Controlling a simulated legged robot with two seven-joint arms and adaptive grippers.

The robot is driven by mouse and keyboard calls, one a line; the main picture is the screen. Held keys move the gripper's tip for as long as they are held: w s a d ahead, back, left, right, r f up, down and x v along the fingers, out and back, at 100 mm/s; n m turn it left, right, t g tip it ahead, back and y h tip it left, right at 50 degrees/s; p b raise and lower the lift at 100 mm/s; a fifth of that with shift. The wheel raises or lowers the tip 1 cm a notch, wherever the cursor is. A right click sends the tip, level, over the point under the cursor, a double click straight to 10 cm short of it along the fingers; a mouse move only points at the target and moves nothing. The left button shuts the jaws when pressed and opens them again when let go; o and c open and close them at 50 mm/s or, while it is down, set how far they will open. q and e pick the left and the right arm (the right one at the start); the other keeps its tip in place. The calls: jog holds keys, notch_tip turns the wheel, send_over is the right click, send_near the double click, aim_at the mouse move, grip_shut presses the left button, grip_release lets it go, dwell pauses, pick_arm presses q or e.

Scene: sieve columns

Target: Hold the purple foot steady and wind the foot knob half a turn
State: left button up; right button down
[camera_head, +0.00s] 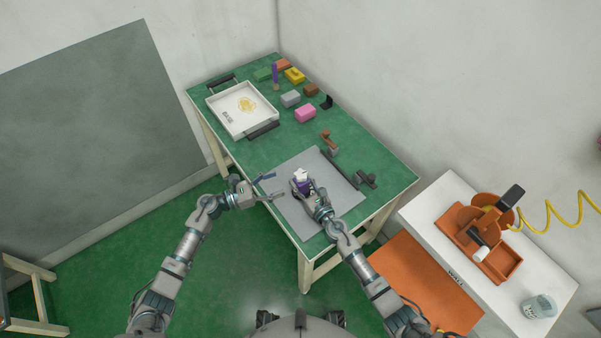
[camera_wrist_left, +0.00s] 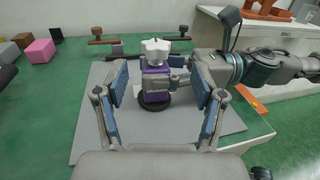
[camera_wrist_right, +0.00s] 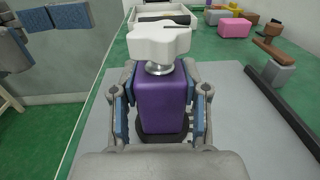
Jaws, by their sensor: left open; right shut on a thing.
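The purple foot (camera_wrist_right: 163,98) stands upright on a dark round base on the grey mat (camera_head: 337,196). The white lobed foot knob (camera_wrist_right: 160,45) sits on top of it on a short metal stem. My right gripper (camera_wrist_right: 160,120) is shut on the purple foot, with a finger on each side of its body. My left gripper (camera_head: 270,187) is open and empty, to the left of the foot in the head view. In the left wrist view, the purple foot (camera_wrist_left: 156,86) and the white knob (camera_wrist_left: 155,50) show beyond and between the open left fingers (camera_wrist_left: 160,95).
A white tray (camera_head: 270,113) with yellowish contents lies at the table's far left. Pink (camera_head: 305,113), grey (camera_head: 290,98) and yellow (camera_head: 294,75) blocks stand along the back. Dark bar-like parts (camera_head: 364,180) lie right of the mat. A white bench (camera_head: 460,205) with an orange machine stands at right.

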aim_at(301, 174)
pick_arm(q)
jog(key=shift+n+t+y, duration=0.5)
jog(key=shift+t, duration=0.3)
jog(key=x, duration=0.9)
jog(key=shift+d+f, duration=0.35)
jog(key=shift+s, duration=0.1)
jog(key=c, duration=1.2)
